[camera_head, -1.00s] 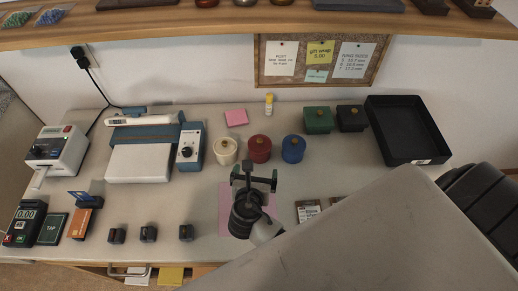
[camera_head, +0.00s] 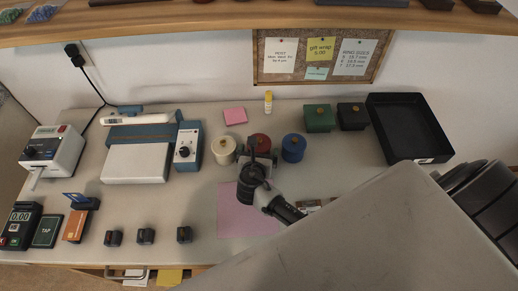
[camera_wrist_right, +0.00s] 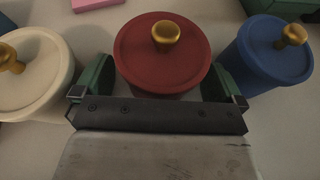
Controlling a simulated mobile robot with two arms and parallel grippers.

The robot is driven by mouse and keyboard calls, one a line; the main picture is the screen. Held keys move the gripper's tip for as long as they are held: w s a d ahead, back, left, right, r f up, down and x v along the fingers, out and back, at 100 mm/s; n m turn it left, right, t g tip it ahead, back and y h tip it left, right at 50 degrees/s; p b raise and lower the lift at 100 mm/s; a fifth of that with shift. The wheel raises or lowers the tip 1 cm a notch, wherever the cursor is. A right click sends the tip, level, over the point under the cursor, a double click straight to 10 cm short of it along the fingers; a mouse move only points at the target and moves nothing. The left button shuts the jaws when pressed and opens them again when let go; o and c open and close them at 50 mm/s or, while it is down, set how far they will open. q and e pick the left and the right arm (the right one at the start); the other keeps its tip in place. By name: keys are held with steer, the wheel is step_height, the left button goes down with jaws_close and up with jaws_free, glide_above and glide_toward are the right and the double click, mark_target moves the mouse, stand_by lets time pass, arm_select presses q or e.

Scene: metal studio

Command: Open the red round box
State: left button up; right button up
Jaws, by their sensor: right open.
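The red round box (camera_head: 260,142) stands on the table between a cream round box and a blue one. Its lid is on and carries a gold knob; the lid shows whole in the right wrist view (camera_wrist_right: 162,58). My right gripper (camera_head: 257,158) is in front of the red box and partly covers it in the head view. In the right wrist view its open fingers (camera_wrist_right: 160,85) reach along the left and right sides of the red box, with nothing gripped. Whether they touch the box I cannot tell. My left gripper is not in view.
The cream round box (camera_head: 223,151) and blue round box (camera_head: 293,148) stand close on either side. Green (camera_head: 318,118) and black (camera_head: 351,116) square boxes and a black tray (camera_head: 408,128) are to the right. A pink mat (camera_head: 240,215) lies in front.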

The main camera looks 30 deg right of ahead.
mark_target(263, 139)
steer(key=shift+w+d+f, duration=0.15)
steer(key=shift+w, duration=0.1)
steer(key=c, duration=0.9)
steer(key=shift+r, duration=0.5)
steer(key=r, duration=0.2)
steer(key=s+r, duration=0.1)
steer(key=shift+d+r+p, duration=0.2)
steer(key=shift+r+p, duration=0.15)
steer(key=shift+r, duration=0.05)
steer(key=s+d+r, duration=0.1)
steer(key=s+r, duration=0.1)
steer(key=s, duration=0.1)
steer(key=s+d+r, duration=0.1)
steer(key=s+r, duration=0.1)
steer(key=s, duration=0.1)
steer(key=s+d+r, duration=0.1)
steer(key=s+r, duration=0.1)
steer(key=s, duration=0.2)
steer(key=shift+d+r, duration=0.15)
steer(key=shift+d, duration=0.15)
